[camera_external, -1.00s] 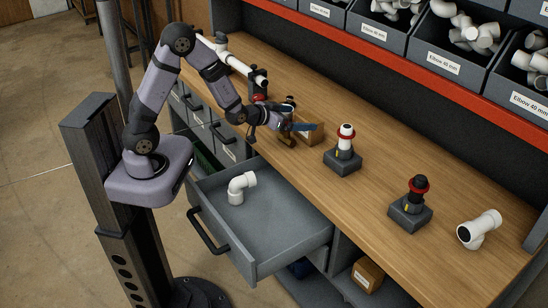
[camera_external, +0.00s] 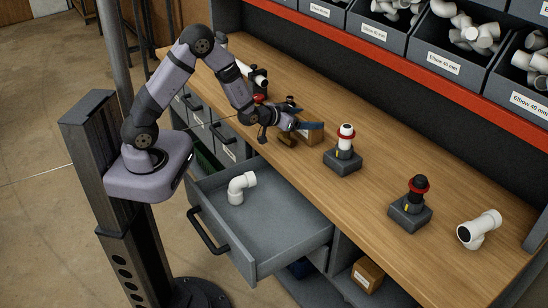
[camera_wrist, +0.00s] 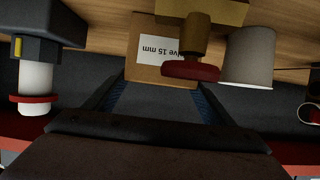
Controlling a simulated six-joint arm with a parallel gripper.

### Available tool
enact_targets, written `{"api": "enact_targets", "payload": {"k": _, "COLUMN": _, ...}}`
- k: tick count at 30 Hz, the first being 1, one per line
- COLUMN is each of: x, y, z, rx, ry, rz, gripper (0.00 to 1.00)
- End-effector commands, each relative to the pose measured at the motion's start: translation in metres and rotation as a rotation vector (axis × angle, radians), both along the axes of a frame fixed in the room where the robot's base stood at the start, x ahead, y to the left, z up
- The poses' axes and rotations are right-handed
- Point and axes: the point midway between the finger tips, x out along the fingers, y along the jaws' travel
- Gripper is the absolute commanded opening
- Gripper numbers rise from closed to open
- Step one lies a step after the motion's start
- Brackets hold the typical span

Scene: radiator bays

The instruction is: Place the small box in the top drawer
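The small cardboard box (camera_external: 312,137) stands on the wooden bench behind the open drawer, partly hidden by my gripper. In the wrist view the box (camera_wrist: 146,68) shows a white label reading "15 mm", upside down. My gripper (camera_external: 310,126) is at the box; in the wrist view its fingers (camera_wrist: 160,88) are spread, with the box just ahead between their tips. I cannot tell whether they touch it. The top drawer (camera_external: 290,238) is pulled out below the bench edge and holds a white elbow pipe (camera_external: 240,187).
A brass valve with a red handle (camera_wrist: 192,68) stands close beside the box, next to a white cylinder (camera_wrist: 248,58). Another box (camera_external: 367,274) lies on a lower shelf.

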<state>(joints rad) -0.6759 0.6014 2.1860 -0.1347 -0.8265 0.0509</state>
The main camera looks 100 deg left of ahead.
Motion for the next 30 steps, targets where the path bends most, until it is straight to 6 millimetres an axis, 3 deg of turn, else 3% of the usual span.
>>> {"api": "enact_targets", "payload": {"k": 3, "x": 0.000, "y": 0.000, "z": 0.002, "rx": 0.002, "ry": -0.003, "rz": 0.000, "gripper": 0.41}}
{"api": "enact_targets", "payload": {"k": 17, "x": 0.001, "y": 0.001, "z": 0.011, "rx": 0.004, "ry": -0.005, "rz": 0.000, "gripper": 0.41}}
{"api": "enact_targets", "payload": {"k": 23, "x": 0.001, "y": 0.001, "z": 0.030, "rx": 0.006, "ry": -0.007, "rz": 0.000, "gripper": 0.41}}
{"api": "enact_targets", "payload": {"k": 30, "x": 0.001, "y": 0.001, "z": 0.067, "rx": 0.007, "ry": -0.008, "rz": 0.000, "gripper": 0.41}}
